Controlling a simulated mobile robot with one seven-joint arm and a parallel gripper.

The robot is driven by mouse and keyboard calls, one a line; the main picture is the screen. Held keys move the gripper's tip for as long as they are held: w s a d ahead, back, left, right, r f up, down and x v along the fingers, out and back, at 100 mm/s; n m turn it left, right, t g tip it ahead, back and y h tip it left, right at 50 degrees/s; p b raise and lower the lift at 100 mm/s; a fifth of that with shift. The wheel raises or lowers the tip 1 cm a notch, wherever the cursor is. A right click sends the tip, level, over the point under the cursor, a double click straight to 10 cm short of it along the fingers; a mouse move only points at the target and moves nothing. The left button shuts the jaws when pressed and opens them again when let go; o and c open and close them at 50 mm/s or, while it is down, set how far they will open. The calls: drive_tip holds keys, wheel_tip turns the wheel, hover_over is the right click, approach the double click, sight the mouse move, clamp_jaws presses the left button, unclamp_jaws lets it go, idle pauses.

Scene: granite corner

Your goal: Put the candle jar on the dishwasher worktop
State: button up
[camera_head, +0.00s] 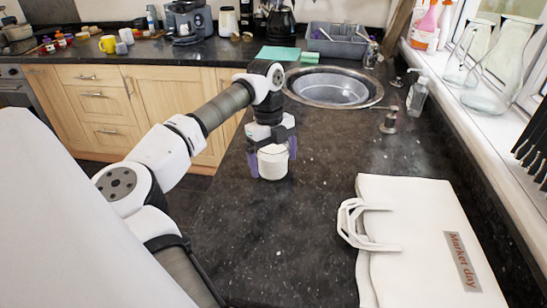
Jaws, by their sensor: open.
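A white, round jar, which looks like the candle jar (273,167), appears to stand upright on the dark speckled worktop (285,225), near its left edge. My gripper (273,160) points down over the jar from above. Its purple fingers are open, one on the left and one on the right of the jar. I cannot tell whether the fingers touch it. The gripper's body hides the jar's top. Which part of the worktop is over the dishwasher cannot be told.
A white "Market day" bag (425,245) lies at the front right. A round sink (333,88) is behind the gripper, with a clear bottle (417,97) and a small dark-topped jar (388,122) to its right. Glass vases (500,65) stand on the sill. The worktop in front of the jar is clear.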

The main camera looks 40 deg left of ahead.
drive_tip(key=shift+r, duration=0.1)
drive_tip(key=r, duration=0.4)
drive_tip(key=a+r+b, duration=0.1)
drive_tip(key=r, duration=0.3)
drive_tip(key=r+b, duration=0.1)
drive_tip(key=r, duration=0.3)
drive_tip(key=shift+w+a, duration=0.25)
drive_tip(key=shift+a, duration=0.1)
idle(0.9)
